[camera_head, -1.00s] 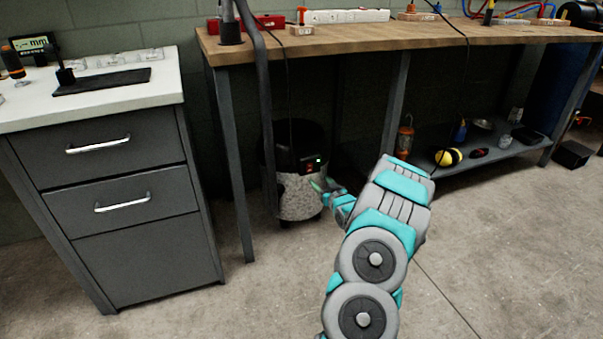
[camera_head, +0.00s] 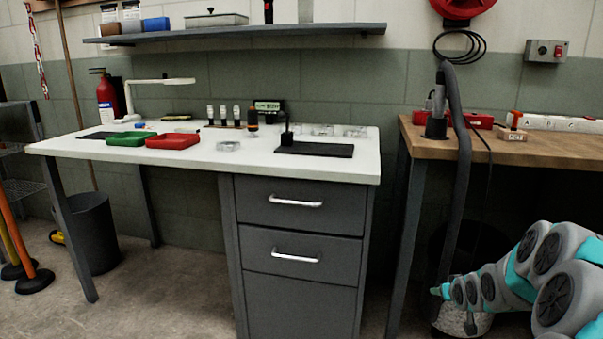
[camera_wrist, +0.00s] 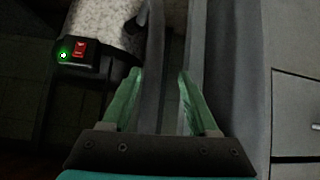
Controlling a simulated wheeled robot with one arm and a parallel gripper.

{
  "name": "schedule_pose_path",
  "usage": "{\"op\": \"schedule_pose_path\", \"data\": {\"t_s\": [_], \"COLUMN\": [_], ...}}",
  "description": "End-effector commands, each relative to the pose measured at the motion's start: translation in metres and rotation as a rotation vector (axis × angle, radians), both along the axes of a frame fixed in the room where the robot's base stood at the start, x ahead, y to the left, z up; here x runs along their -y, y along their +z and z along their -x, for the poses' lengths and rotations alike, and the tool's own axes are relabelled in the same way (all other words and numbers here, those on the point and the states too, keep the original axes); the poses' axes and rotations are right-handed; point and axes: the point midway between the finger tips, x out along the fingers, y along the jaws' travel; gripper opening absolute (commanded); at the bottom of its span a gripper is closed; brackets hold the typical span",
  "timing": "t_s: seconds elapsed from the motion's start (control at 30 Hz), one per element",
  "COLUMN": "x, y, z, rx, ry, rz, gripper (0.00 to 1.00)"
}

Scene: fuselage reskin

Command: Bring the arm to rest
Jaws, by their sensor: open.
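My arm, grey and teal, reaches in from the lower right of the head view, low in front of the wooden workbench (camera_head: 560,150). My gripper (camera_head: 437,291) is small there, beside the grey speckled vacuum canister (camera_head: 478,322). In the wrist view my gripper (camera_wrist: 160,74) shows two green fingers spread apart with nothing held between them. A grey upright post or leg passes behind the gap. The canister (camera_wrist: 98,20), with its red switch (camera_wrist: 79,48) and a green light, is at the upper left there.
A grey drawer cabinet (camera_head: 300,245) under a white table (camera_head: 225,165) stands left of my arm. The workbench leg (camera_head: 407,250) and a dark hose (camera_head: 459,170) are close to my gripper. A black bin (camera_head: 94,235) is far left. Concrete floor (camera_head: 170,300) is clear in front.

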Motion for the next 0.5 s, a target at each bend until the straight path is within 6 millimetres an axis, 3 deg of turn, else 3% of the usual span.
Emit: {"op": "schedule_pose_path", "data": {"t_s": [0.1, 0.27, 0.5], "x": [-0.039, -0.084, -0.144], "y": [0.018, 0.037, 0.059], "z": [0.029, 0.080, 0.177], "rx": [-0.106, -0.251, -0.478], "ry": [0.017, 0.031, 0.046], "rz": [-0.003, -0.009, -0.025], "gripper": [0.60, 0.60, 0.60]}}
